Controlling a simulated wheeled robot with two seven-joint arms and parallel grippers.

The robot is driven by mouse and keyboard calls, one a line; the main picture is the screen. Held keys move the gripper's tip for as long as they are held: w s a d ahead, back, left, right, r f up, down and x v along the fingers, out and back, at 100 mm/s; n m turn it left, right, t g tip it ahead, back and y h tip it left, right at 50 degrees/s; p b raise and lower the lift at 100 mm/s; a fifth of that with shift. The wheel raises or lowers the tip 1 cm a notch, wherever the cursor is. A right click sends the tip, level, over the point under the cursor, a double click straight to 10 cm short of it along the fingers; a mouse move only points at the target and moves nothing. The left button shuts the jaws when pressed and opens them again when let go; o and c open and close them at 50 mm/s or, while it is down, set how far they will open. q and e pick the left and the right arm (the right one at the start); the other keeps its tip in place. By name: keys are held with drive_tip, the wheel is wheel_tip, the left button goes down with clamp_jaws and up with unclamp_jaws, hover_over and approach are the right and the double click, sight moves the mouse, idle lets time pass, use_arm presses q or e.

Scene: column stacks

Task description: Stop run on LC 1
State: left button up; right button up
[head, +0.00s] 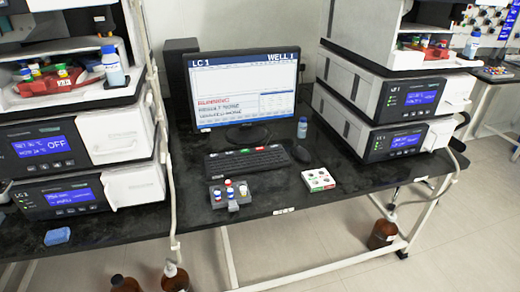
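A monitor (245,90) stands on the dark bench, with "LC 1" at the top left of its screen and "WELL 1" at the top right. Red text on the screen seems to read "RUNNING", with dark lines of text below it. A black keyboard (247,161) lies in front of the monitor, and a black mouse (299,152) lies to its right. The left instrument stack (75,165) has blue displays; the upper one shows "OFF" and the lower module seems labelled "LC 1". Neither of my grippers is in view.
A right instrument stack (385,100) has two lit blue displays. A dark rack with colored-cap vials (230,193), a small white tray (318,179), a small bottle (302,128) and a blue sponge-like block (57,236) sit on the bench. Brown bottles (382,234) stand on the floor.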

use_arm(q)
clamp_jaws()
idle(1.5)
